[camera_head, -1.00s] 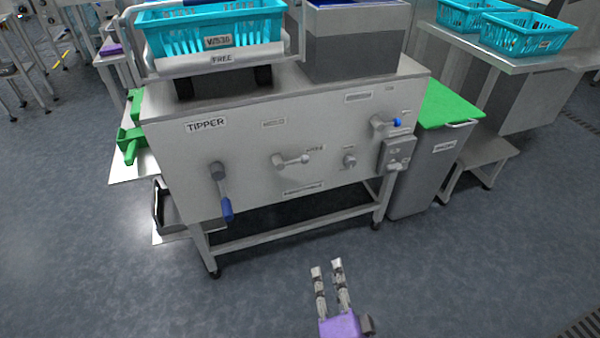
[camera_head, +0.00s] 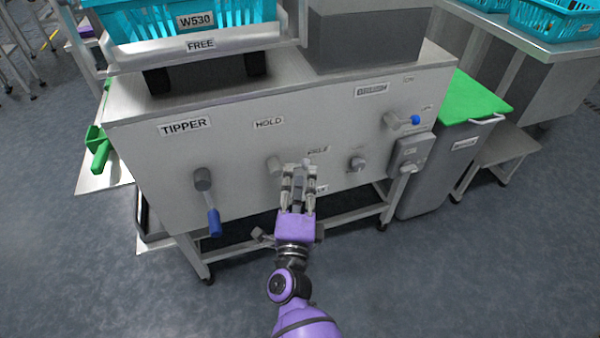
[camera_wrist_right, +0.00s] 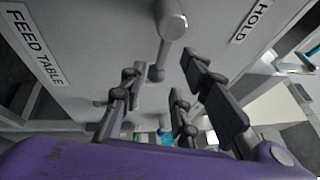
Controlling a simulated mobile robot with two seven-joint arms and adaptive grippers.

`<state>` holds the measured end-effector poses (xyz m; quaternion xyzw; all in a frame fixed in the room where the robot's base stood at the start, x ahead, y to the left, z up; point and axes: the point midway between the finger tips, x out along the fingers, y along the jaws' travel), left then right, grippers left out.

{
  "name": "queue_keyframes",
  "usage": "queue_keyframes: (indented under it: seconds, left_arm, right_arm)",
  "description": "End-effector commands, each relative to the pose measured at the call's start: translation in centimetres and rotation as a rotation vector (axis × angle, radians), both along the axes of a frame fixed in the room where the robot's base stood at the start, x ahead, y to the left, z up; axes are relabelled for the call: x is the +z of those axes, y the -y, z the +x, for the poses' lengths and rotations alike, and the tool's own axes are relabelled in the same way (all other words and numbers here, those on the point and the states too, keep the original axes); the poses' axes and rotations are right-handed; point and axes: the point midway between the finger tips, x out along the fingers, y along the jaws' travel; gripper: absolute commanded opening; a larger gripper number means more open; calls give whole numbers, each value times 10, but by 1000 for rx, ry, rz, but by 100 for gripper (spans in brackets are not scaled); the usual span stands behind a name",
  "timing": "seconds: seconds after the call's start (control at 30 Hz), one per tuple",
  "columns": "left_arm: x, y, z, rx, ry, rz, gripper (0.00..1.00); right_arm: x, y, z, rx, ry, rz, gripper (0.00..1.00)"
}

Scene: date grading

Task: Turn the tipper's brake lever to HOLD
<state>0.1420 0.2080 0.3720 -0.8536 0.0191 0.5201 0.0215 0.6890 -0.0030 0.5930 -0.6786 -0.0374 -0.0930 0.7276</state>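The tipper (camera_head: 150,155) is a grey cabinet with levers on its front. The brake lever (camera_head: 274,165) is grey, with a round hub below the HOLD label (camera_head: 268,123). Its arm points right, partly hidden behind my right gripper (camera_head: 298,176). In the right wrist view, the lever (camera_wrist_right: 172,25) runs from its hub down to a small round end, with the HOLD label (camera_wrist_right: 252,20) on the right. The fingers of my right gripper (camera_wrist_right: 165,98) are spread on either side of the lever's end. Contact cannot be told. My left gripper is out of view.
A blue-handled lever (camera_head: 213,220) hangs down at left; another blue-tipped lever (camera_head: 414,120) and a small knob (camera_head: 357,164) are at right. A turquoise crate (camera_head: 150,22) sits on top, above a FREE plate. A green-lidded bin (camera_head: 470,105) stands at right.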

Motion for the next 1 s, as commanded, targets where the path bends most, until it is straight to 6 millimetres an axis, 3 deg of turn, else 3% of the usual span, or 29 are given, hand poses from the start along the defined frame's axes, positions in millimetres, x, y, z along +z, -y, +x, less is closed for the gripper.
queue_keyframes:
  seconds: [0.2,0.47,0.73,1.0]
  left_arm:
    - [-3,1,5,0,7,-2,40]
    - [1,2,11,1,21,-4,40]
    - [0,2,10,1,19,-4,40]
    - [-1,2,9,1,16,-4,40]
  right_arm:
    - [3,1,20,1,-1,0,30]
    - [4,2,22,1,-1,-1,30]
    - [4,2,22,1,-1,-1,0]
    - [4,2,22,1,0,-2,0]
